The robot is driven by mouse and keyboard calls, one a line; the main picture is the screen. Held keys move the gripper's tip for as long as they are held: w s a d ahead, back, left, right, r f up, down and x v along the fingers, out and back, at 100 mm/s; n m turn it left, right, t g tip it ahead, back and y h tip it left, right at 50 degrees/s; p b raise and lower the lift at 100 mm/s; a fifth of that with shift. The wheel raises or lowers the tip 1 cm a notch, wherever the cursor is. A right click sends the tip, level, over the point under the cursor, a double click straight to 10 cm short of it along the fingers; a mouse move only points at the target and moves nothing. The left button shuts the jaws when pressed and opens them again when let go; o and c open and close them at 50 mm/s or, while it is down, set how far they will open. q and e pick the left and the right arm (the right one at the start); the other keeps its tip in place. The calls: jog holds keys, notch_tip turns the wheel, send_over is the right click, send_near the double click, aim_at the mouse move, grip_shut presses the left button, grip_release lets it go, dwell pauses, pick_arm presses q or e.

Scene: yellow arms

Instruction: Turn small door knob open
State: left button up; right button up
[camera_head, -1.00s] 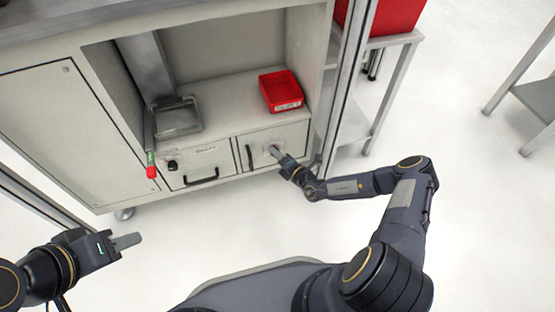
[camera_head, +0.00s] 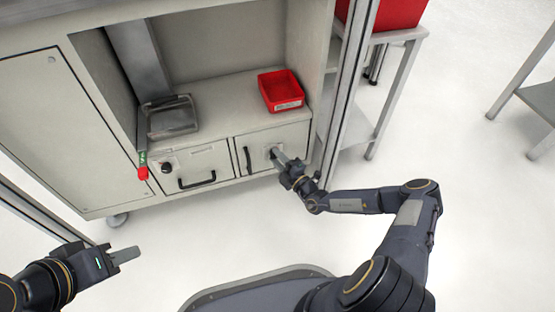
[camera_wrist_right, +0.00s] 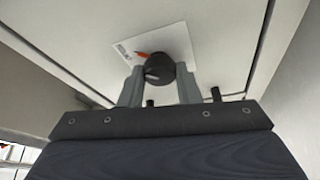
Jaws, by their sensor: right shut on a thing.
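The small door (camera_head: 258,146) is the right one of two low fronts on the grey cabinet and is closed, with a black upright handle (camera_head: 247,160). Its round black door knob (camera_wrist_right: 159,69) sits on a white label with an orange-red mark in the right wrist view. My right gripper (camera_head: 278,155) is shut on the knob, one finger on each side of it; the fingers largely hide it in the head view. My left gripper (camera_head: 126,255) hangs at the lower left, away from the cabinet; its fingers overlap from this angle.
The left low front has another black knob (camera_head: 166,168) and a black handle (camera_head: 197,180). A red bin (camera_head: 281,90) and a grey tray (camera_head: 171,117) stand on the shelf above. A red-tipped stick (camera_head: 143,172) hangs at the edge. A metal post (camera_head: 347,90) rises right of the cabinet.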

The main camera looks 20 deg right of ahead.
dwell(0.4)
jog(key=o, duration=1)
jog(key=p+v, duration=0.2)
jog(key=v, duration=0.6)
jog(key=shift+w+p, duration=0.1)
jog(key=shift+p, duration=0.25)
